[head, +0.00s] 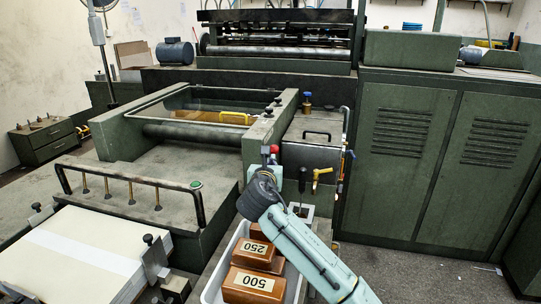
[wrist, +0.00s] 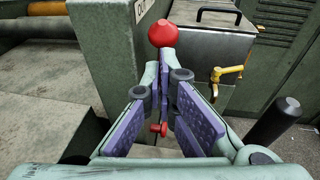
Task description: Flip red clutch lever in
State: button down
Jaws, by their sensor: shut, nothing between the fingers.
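The red clutch lever shows as a round red knob (wrist: 163,34) just beyond my fingertips in the wrist view. In the head view the small red knob (head: 274,149) stands at the end of the green side rail. My gripper (wrist: 167,57) is shut and empty, its purple-padded fingers meeting at the tips just below the knob. Whether the tips touch the lever is unclear. The lever's shaft is hidden behind the fingers. In the head view my gripper (head: 271,168) is right beside the knob. A small red part (wrist: 158,129) shows low between the fingers; I cannot tell what it belongs to.
A yellow-handled valve (wrist: 230,72) and a black handle (wrist: 274,121) stand to the right. A metal box (head: 312,152) with a black handle is behind them. A white tray with brown blocks (head: 253,285) marked 250 and 500 lies below my arm. Green cabinets (head: 425,165) stand right.

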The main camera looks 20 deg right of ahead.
jog(key=shift+w+d+r, duration=0.1)
jog(key=shift+w+d, duration=0.25)
jog(key=shift+w, duration=0.35)
jog(key=shift+r, duration=0.15)
jog(key=shift+w+d+r, duration=0.15)
jog(key=shift+w+r, duration=0.1)
jog(key=shift+w, duration=0.1)
